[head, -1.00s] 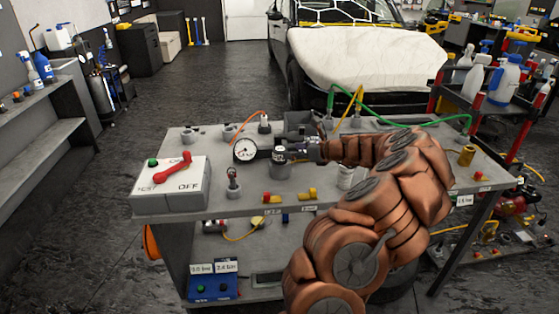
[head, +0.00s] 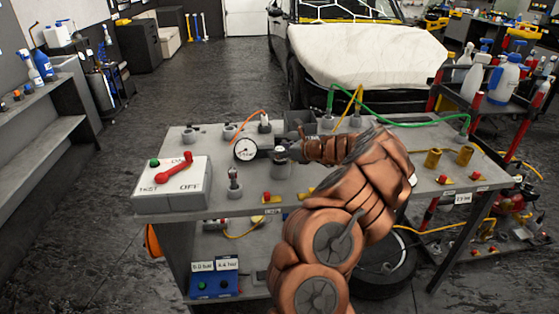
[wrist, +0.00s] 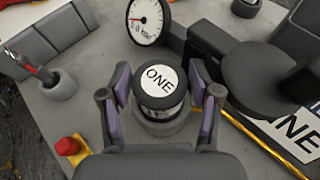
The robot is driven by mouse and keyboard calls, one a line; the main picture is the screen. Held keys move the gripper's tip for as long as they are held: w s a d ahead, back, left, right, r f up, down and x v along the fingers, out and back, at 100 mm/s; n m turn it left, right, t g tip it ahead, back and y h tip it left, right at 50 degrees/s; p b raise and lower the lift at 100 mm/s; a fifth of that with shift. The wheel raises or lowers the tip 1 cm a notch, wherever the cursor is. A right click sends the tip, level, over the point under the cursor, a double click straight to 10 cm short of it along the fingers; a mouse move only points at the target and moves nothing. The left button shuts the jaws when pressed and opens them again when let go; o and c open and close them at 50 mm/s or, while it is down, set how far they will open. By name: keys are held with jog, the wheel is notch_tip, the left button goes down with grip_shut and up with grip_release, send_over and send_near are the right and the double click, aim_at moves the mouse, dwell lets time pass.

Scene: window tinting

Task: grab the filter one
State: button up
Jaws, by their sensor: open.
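Filter one is a dark upright cylinder with a white round cap label reading ONE (wrist: 160,79). It stands in a grey round holder on the workbench and shows in the head view (head: 281,156) just right of the pressure gauge. My gripper (wrist: 160,92) is open, with one purple-padded finger on each side of the filter. I cannot tell whether the pads touch it. In the head view my gripper (head: 296,152) reaches it from the right, partly hidden by the wrist.
The white-faced gauge (wrist: 146,20) is close behind the filter. A dark round part (wrist: 262,78) stands close on the right. A grey holder with a small tool (wrist: 60,83) and a red button (wrist: 68,146) are at left. A switch box (head: 172,183) occupies the bench's left end.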

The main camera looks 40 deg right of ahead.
jog(key=shift+c, duration=0.3)
jog(key=c, duration=0.9)
